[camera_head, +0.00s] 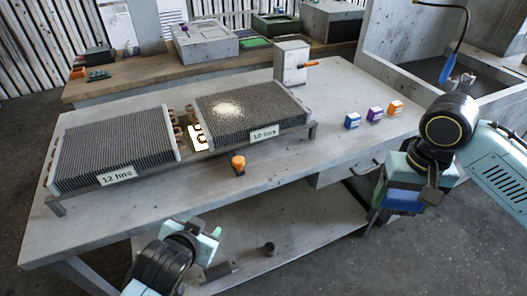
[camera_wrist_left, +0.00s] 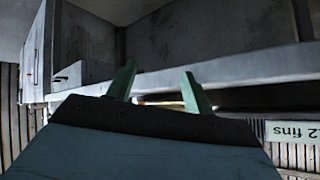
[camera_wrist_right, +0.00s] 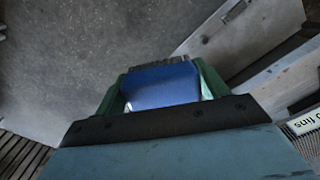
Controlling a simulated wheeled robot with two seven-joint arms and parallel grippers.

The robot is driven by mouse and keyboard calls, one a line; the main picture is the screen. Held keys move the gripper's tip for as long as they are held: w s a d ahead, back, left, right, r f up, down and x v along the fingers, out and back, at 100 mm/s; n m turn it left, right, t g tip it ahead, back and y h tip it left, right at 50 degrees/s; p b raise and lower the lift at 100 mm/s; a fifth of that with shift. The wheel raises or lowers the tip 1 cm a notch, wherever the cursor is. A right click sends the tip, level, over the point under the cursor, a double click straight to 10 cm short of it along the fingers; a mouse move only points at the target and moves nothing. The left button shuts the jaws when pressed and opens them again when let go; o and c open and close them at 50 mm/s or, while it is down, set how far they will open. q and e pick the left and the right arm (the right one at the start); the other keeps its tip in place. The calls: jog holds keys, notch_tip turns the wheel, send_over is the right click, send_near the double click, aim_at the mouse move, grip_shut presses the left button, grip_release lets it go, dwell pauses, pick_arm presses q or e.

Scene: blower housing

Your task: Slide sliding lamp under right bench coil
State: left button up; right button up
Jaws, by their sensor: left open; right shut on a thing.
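The right bench coil (camera_head: 252,112), labelled "10 fins", rests on a low rack on the table. A bright patch of light shows on its top. An orange knob (camera_head: 238,161) on a dark base stands in front of the rack; I cannot tell whether it belongs to the sliding lamp. My right gripper (camera_wrist_right: 160,85) is shut on a blue block (camera_wrist_right: 160,86) with grey teeth, right of the table.
The left coil (camera_head: 115,145), labelled "12 fins", sits beside the right one. Small blue (camera_head: 352,120), purple (camera_head: 374,114) and orange (camera_head: 395,107) blocks stand at the table's right. The front strip of tabletop is mostly clear.

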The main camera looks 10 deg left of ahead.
pick_arm(q)
jog(key=w+d+r+m+t+h, duration=0.45)
jog(key=w+d+r, duration=0.2)
jog(key=r, duration=0.35)
jog(key=w+d+r+m+t+h, duration=0.4)
jog(key=w+r, duration=0.3)
jog(key=r, duration=0.4)
jog(key=s+d+r+m+g+h, duration=0.2)
jog(key=d+m+g+h, duration=0.5)
jog(key=m, duration=0.4)
jog(key=s+d+r+m+g+h, duration=0.25)
jog(key=d+m+g+h, duration=0.25)
jog(key=d+m+g, duration=0.55)
jog(key=m+y, duration=0.5)
jog(key=y, duration=1.5)
send_over(238, 160)
notch_tip(238, 160, down, 7)
jog(key=shift+g, duration=0.4)
notch_tip(238, 160, down, 11)
jog(key=shift+f, duration=0.1)
